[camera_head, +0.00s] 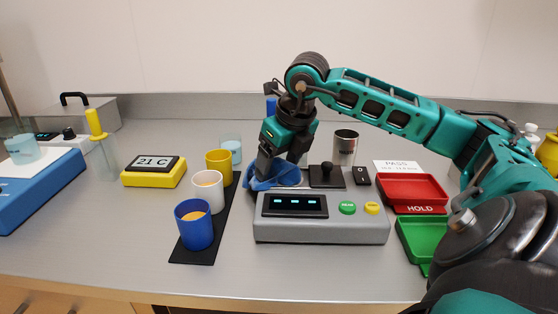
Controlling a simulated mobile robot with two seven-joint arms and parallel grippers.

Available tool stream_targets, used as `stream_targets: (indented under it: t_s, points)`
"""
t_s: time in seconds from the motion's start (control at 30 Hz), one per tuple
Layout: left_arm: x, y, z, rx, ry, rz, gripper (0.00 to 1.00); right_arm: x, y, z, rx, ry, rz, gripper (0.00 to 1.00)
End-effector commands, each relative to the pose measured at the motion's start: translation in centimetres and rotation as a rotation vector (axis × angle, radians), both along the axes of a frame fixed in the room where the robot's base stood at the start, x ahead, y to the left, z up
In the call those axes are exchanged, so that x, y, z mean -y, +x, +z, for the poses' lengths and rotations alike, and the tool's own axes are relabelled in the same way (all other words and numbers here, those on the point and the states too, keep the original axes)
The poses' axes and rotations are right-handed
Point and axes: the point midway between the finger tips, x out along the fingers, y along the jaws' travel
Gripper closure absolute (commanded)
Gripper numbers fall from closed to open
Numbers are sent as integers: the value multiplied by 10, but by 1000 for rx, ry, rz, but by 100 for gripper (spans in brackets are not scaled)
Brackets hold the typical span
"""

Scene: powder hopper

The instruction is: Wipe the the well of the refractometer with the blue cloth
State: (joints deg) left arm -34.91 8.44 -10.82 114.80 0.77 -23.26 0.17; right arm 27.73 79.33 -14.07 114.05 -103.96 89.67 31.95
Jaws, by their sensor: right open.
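The refractometer (320,231) is a grey box with a dark display and a green and a yellow button, standing at the middle of the bench. The blue cloth (259,184) lies bunched at the back left of its top. My right gripper (272,177) points down at the cloth with its jaws open, and its fingertips are at or in the cloth. I cannot tell whether both fingers touch it. The well is not clearly visible; the cloth and gripper cover that corner. My left gripper is not in view.
Yellow, white and blue cups (194,231) stand on a black mat left of the refractometer. A metal cup (345,146) stands behind it. Red (426,210) and green (405,243) trays are at right. A yellow thermometer block (152,180) is at left. The front bench is clear.

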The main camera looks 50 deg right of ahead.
Motion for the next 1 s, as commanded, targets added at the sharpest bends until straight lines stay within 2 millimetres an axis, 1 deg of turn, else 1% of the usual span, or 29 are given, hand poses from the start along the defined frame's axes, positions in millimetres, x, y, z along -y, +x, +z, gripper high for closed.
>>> stream_targets:
  t_s: [0.07,1.0]
  points:
    - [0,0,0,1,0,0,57,0,0,-1,-2,-1,0,28]
    - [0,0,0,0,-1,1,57,0,0,-1,-2,0,0,78]
